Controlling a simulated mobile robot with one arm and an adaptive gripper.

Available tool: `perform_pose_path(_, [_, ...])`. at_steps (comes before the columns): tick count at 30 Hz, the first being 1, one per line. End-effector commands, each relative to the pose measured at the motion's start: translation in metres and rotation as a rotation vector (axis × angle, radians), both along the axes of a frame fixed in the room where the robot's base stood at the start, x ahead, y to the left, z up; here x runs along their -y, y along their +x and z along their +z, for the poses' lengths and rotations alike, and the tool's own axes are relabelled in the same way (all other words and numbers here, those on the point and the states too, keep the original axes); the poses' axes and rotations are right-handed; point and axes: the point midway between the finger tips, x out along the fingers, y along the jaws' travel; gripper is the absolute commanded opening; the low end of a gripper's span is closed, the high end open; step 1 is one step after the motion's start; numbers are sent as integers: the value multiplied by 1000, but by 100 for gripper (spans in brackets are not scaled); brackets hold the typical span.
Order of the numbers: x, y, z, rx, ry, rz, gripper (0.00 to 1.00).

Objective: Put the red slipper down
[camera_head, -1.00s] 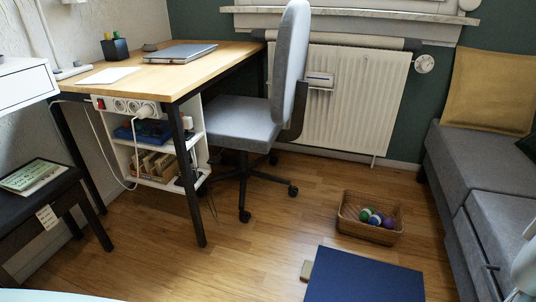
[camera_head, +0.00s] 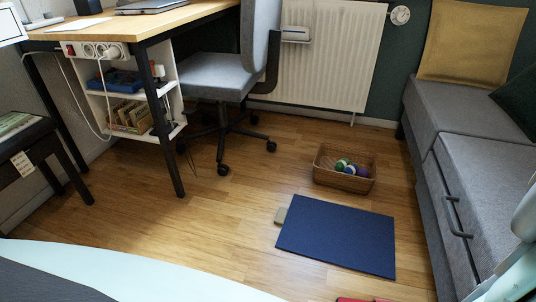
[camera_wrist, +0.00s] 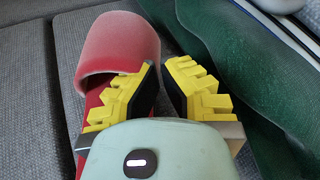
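The red slipper (camera_wrist: 118,40) shows in the wrist view, its rounded toe at the upper left over grey upholstery. Its opening faces down the picture, and its rear part runs behind my left finger. My gripper (camera_wrist: 165,75) has yellow-ridged fingers with dark inner pads. The fingers stand apart, with a gap between their tips. One finger overlaps the slipper and the other is to its right; any contact with the slipper is hidden. My gripper is outside the head view. A small piece of something red (camera_head: 357,299) shows at the head view's bottom edge, too cut off to identify.
A grey sofa (camera_head: 480,190) runs along the right side. A dark blue mat (camera_head: 340,236) lies on the wooden floor, with a wicker basket (camera_head: 343,180) of balls behind it. A desk and office chair (camera_head: 217,85) stand at the left. Floor left of the mat is clear.

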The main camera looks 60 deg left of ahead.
Motion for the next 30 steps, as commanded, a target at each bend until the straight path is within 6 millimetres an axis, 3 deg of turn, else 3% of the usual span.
perform_pose_path(1, [0,2,-14,2,-1,0,0])
perform_pose_path(5, [-1,4,-22,0,-2,0,0])
perform_pose_path(20, [-3,6,-24,-2,-2,2,0])
perform_pose_path(30, [-4,7,-24,-1,-1,5,34])
